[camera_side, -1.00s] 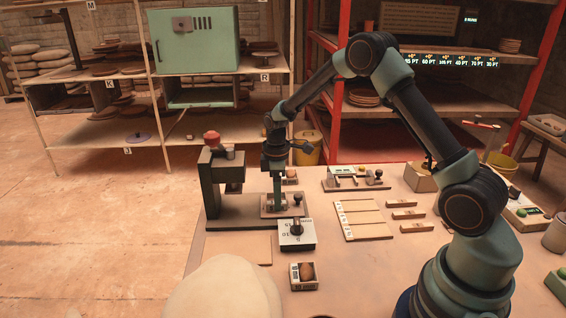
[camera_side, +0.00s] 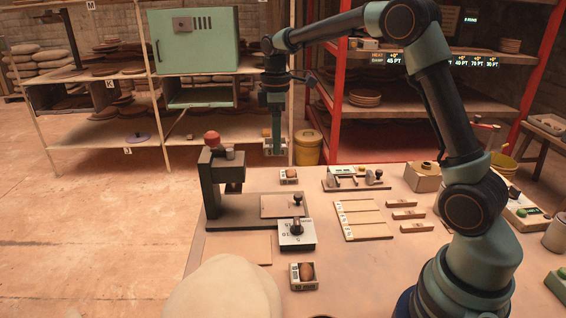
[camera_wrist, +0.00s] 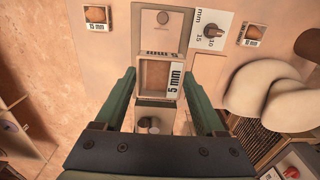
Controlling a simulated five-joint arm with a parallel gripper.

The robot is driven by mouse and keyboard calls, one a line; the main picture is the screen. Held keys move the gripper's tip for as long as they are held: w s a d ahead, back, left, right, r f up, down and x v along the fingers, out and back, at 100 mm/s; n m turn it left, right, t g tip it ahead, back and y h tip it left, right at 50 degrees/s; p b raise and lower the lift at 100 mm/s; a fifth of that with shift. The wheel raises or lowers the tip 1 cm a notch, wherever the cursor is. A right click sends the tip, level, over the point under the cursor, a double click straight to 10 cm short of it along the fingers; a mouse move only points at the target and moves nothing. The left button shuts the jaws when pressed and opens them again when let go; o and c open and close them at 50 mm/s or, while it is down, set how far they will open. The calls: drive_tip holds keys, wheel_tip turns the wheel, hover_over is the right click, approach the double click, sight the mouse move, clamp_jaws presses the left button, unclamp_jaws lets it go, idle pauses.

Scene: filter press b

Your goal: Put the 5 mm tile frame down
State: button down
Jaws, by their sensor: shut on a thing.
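The 5 mm tile frame (camera_wrist: 176,85) is a small square wooden frame with a white "5 mm" label on its right side in the wrist view. A brownish surface shows inside it; I cannot tell whether this is a tile. My gripper (camera_side: 274,148) is shut on the frame, one finger at each side. In the side view the frame (camera_side: 279,149) is held high in the air, level, beyond and above the green press (camera_side: 211,185). Nothing touches it from below. The press's flat plate with a dark knob (camera_side: 281,206) is bare.
The 15 mm frame (camera_side: 289,176) lies behind the plate and the 10 mm frame (camera_side: 304,276) in front. A dial block (camera_side: 297,237) stands beside the plate. A bare thin board (camera_side: 238,249) lies left of it. A slotted board (camera_side: 362,219) and wooden bars are on the right.

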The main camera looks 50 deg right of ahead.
wheel_tip(320, 180, up, 2)
drive_tip(key=shift+r, duration=0.15)
drive_tip(key=s+a, duration=0.2)
drive_tip(key=a, duration=0.7)
hover_over(249, 241)
drive_tip(key=s+a, duration=0.2)
drive_tip(key=s, duration=0.1)
drive_tip(key=f, duration=1.5)
drive_tip(key=shift+s+a+f, duration=0.1)
drive_tip(key=shift+a+f, duration=0.15)
drive_tip(key=shift+f, duration=2.5)
drive_tip(key=shift+f, duration=0.1)
